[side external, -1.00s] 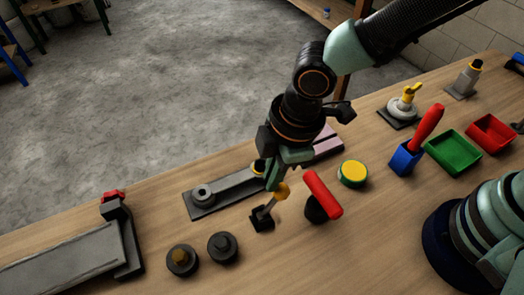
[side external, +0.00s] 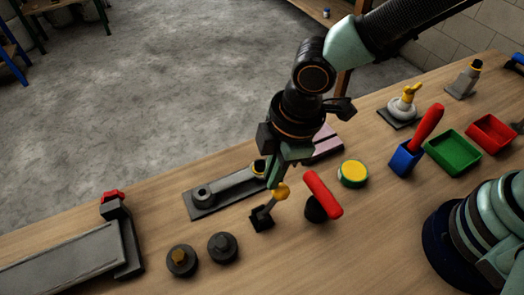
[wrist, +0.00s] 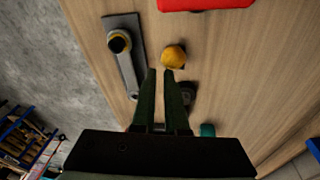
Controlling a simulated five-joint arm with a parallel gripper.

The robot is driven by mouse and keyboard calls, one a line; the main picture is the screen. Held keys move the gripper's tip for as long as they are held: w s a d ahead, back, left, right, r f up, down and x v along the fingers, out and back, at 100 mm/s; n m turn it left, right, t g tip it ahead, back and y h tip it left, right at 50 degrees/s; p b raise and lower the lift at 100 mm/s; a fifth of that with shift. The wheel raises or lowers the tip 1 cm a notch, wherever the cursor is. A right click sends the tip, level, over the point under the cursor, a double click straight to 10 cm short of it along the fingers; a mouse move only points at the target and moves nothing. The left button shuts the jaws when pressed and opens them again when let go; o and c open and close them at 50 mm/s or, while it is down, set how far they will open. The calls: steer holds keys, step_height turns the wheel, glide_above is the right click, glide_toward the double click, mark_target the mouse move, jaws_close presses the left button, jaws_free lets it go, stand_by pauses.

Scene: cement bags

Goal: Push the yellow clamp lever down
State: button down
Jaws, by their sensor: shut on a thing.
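The yellow clamp lever (side external: 281,191) has a rounded yellow knob on a dark stem. The stem slants up to the right from a small black base (side external: 262,218). In the wrist view the knob (wrist: 173,56) sits right at my fingertips, nearer the right finger. My gripper (side external: 273,183) points down at the knob, and it shows in the wrist view (wrist: 160,74) with its two fingers close together. It is shut on the lever's knob end, though the contact itself is partly hidden by the fingers.
A red-handled tool (side external: 322,195) stands close to the right. A yellow-topped green button (side external: 352,173), blue holder (side external: 405,158) and green tray (side external: 453,152) stand further right.

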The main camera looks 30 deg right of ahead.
steer(key=w+d+r+m+t, duration=0.1)
steer(key=d+r+m, duration=0.4)
steer(key=d, duration=0.5)
steer(key=d+r+m+t+h, duration=0.1)
steer(key=d+r+m, duration=0.4)
steer(key=d, duration=0.4)
steer(key=w+d+r+m+t, duration=0.1)
steer(key=d+r+m, duration=0.4)
steer(key=d, duration=0.5)
steer(key=shift+w+d+m+t+h, duration=0.3)
steer(key=shift+d+m+t, duration=0.1)
steer(key=shift+t, duration=0.2)
